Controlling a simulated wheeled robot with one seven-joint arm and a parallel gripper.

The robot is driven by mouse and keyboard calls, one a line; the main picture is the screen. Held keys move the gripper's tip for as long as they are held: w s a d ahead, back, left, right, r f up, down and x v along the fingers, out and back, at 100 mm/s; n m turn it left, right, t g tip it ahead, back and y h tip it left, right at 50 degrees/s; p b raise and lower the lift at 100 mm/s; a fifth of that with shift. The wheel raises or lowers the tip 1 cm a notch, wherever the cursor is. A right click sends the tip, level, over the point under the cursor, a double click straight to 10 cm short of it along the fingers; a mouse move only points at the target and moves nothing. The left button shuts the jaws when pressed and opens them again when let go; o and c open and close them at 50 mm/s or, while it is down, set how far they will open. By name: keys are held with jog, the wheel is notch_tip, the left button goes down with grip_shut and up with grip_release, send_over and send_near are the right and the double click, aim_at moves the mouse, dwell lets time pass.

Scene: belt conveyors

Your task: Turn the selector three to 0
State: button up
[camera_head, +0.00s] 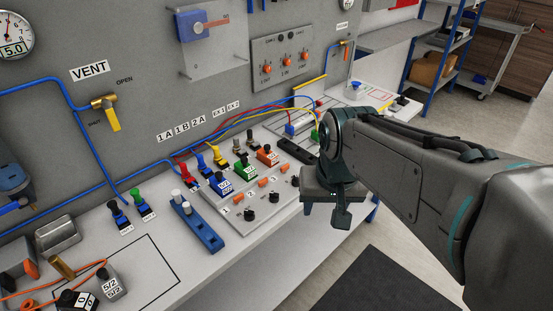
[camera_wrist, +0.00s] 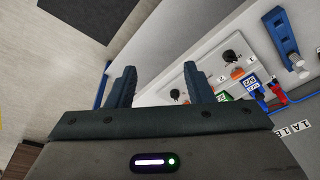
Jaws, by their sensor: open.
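A light grey panel (camera_head: 262,219) on the bench carries a row of black selector knobs. The selector three (camera_head: 295,181) is the right-hand knob, nearest my gripper; its pointer setting is too small to read. The middle knob (camera_head: 274,198) and left knob (camera_head: 250,214) stand beside it. My gripper (camera_head: 342,216) is to the right of the panel, off the bench's front edge and apart from the knobs. In the wrist view my gripper (camera_wrist: 159,74) has its two fingers spread with nothing between them.
Coloured valve blocks (camera_head: 220,184) with hoses stand behind the knobs. A blue bar with white buttons (camera_head: 197,222) lies left of the panel. An upright grey board (camera_head: 150,110) rises behind the bench. The floor in front, with a dark mat (camera_head: 370,285), is clear.

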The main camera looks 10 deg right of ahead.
jog(key=w+r+m+g+b, duration=0.15)
jog(key=w+m, duration=0.35)
jog(key=w, duration=0.9)
jog(key=m+b, duration=0.2)
jog(key=m, duration=0.2)
send_over(296, 181)
jog(key=d, duration=0.1)
notch_tip(296, 181, down, 3)
jog(key=shift+g, duration=0.35)
jog(key=f, duration=0.8)
jog(key=w+f, duration=0.1)
jog(key=f, duration=0.4)
jog(key=shift+a, duration=0.25)
jog(key=c, duration=1)
